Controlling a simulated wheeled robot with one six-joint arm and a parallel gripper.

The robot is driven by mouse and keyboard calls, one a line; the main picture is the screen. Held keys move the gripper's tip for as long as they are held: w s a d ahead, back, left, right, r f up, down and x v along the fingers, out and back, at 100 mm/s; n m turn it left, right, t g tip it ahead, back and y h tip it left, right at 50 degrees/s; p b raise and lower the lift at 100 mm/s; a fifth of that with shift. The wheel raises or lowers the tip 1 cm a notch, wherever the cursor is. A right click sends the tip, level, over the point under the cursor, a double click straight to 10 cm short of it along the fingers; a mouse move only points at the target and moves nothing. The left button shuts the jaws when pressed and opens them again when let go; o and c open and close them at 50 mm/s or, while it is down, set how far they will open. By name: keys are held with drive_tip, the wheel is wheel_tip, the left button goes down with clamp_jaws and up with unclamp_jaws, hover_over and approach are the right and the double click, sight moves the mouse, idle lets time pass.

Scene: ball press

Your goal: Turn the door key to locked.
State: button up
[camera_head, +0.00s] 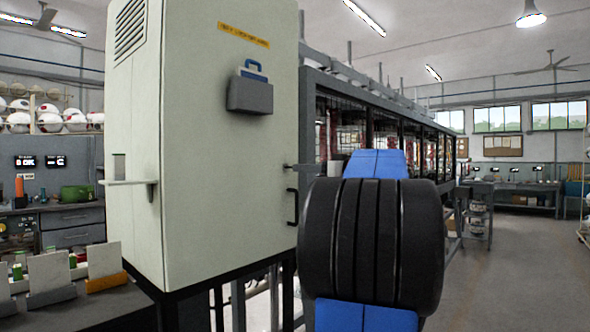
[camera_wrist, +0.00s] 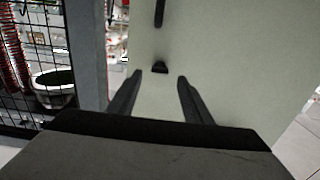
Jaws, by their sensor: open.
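The door key (camera_wrist: 160,67) is a small dark piece standing out from the pale door (camera_wrist: 235,60) of a tall cabinet. My gripper (camera_wrist: 159,75) is open in the wrist view. Its two dark fingers point at the door, with the key between and slightly beyond the tips; I cannot tell whether they touch it. In the head view the key (camera_head: 288,166) shows small at the right edge of the cabinet door (camera_head: 225,180), above the handle. My arm hides most of the gripper there. The key's exact angle is too small to tell.
A black door handle (camera_head: 292,207) sits below the key; in the wrist view the handle (camera_wrist: 159,13) is at the top. A grey box (camera_head: 250,96) hangs on the door. A wire-mesh cage line (camera_head: 400,140) stands right of the cabinet. Open floor (camera_head: 520,270) lies at right.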

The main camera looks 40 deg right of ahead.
drive_tip(key=shift+w+a, duration=0.2)
drive_tip(key=shift+w, duration=2.65)
drive_tip(key=shift+c, duration=0.6)
drive_tip(key=c, duration=0.9)
